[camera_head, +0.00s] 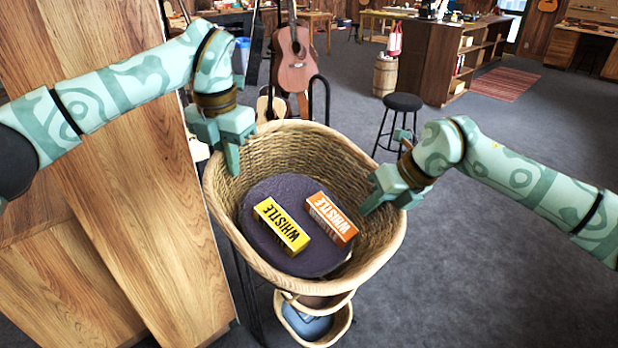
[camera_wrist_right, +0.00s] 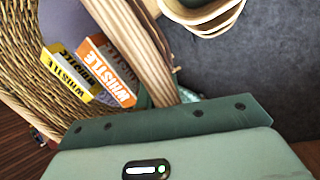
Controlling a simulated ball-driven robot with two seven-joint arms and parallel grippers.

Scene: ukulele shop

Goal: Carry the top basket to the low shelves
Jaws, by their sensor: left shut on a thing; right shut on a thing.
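The top basket (camera_head: 335,145) is a wide woven wicker basket in the middle of the head view. In it, on a dark purple round bottom (camera_head: 262,190), lie a yellow Whistle box (camera_head: 281,226) and an orange Whistle box (camera_head: 331,218). My left gripper (camera_head: 230,150) is shut on the basket's rim at its far left side. My right gripper (camera_head: 382,196) is shut on the rim at the right side. In the right wrist view the rim (camera_wrist_right: 130,45) runs down to my right gripper, with both boxes beside it; the fingertips are mostly hidden there.
Lower baskets (camera_head: 316,322) on a black stand show below the top basket. A wooden panel (camera_head: 110,200) stands close on the left. A black stool (camera_head: 402,104), a barrel (camera_head: 385,75) and a shelved counter (camera_head: 447,58) stand further back. Grey floor on the right is free.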

